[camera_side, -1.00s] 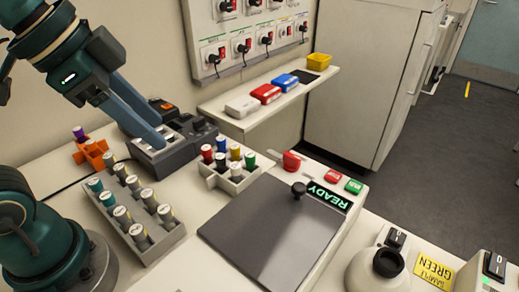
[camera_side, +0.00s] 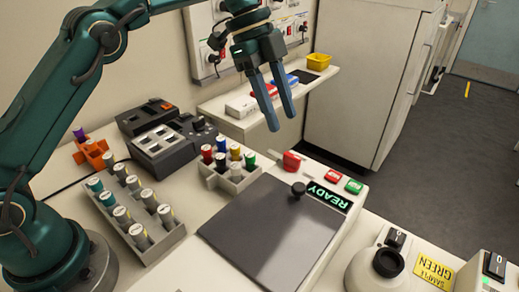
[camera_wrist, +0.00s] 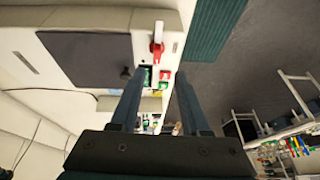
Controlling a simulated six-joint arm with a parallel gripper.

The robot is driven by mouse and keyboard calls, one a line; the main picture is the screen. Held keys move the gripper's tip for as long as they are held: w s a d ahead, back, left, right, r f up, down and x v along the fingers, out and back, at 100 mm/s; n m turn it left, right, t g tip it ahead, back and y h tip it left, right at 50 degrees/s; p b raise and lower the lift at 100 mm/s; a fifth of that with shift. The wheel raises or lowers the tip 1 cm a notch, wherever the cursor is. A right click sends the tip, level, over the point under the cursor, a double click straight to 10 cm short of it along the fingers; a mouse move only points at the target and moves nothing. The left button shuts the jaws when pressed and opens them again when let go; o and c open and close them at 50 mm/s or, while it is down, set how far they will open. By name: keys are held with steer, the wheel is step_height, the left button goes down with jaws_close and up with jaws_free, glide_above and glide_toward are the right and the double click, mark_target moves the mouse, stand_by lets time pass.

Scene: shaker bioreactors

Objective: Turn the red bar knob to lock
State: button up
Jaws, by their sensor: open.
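The red bar knob (camera_side: 291,161) stands at the back corner of the shaker unit, behind its dark lid (camera_side: 265,235). In the wrist view the knob (camera_wrist: 157,40) sits on a white panel, its bar running roughly up and down the picture. My gripper (camera_side: 281,119) hangs above the knob with its fingers pointing down, apart and empty. In the wrist view the fingertips (camera_wrist: 160,77) are below the knob in the picture, and nothing is between them touching. Any lock marking near the knob is too small to read.
A shelf (camera_side: 240,118) with boxes is behind my gripper. A black lid knob (camera_side: 298,190) stands up nearby.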

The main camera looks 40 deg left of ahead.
mark_target(288, 153)
step_height(288, 153, down, 3)
steer(key=shift+r+g, duration=0.2)
steer(key=shift+g, duration=0.1)
steer(key=shift+x, duration=2.55)
jaws_close()
